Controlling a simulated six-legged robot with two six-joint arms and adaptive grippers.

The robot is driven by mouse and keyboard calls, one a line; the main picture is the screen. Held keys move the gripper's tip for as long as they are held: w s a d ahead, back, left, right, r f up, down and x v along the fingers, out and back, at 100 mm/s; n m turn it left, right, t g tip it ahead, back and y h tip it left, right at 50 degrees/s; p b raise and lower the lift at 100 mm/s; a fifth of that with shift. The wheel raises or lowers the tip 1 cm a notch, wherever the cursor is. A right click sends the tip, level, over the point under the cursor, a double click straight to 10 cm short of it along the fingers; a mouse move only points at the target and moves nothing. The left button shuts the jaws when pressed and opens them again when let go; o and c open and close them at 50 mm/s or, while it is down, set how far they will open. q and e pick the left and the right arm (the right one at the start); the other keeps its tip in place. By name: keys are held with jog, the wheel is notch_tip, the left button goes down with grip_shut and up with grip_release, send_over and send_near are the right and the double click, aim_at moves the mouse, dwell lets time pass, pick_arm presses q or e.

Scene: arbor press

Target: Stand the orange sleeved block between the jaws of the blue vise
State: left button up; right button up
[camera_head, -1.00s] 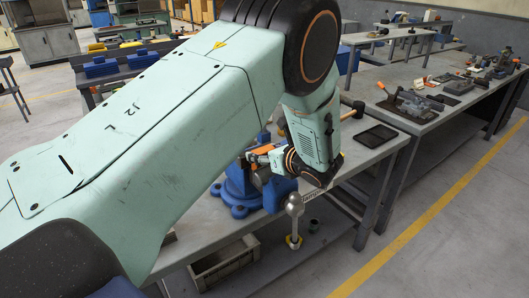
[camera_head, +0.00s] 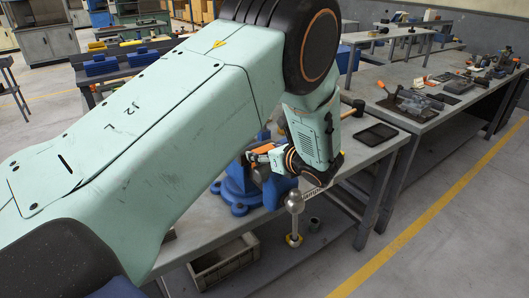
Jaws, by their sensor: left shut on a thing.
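The blue vise (camera_head: 238,188) stands on the near bench, partly hidden behind my left arm. Its metal handle (camera_head: 295,215), with a ball on top, hangs upright in front of the bench edge. My left gripper (camera_head: 257,155) points left at the top of the vise, shut on the orange sleeved block (camera_head: 262,149), of which only a small orange part shows. My arm and wrist hide most of the jaws, so I cannot tell whether the block is between them or above them. My right gripper is not in view.
A black tray (camera_head: 375,133) and a mallet (camera_head: 353,107) lie on the bench right of my wrist. A grey crate (camera_head: 222,262) sits on the shelf below. Another bench (camera_head: 420,110) at the right carries several tools. The floor at the right is clear.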

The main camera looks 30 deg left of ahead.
pick_arm(q)
jog(key=o, duration=1.5)
jog(key=shift+o, duration=0.2)
jog(key=shift+v, duration=3.7)
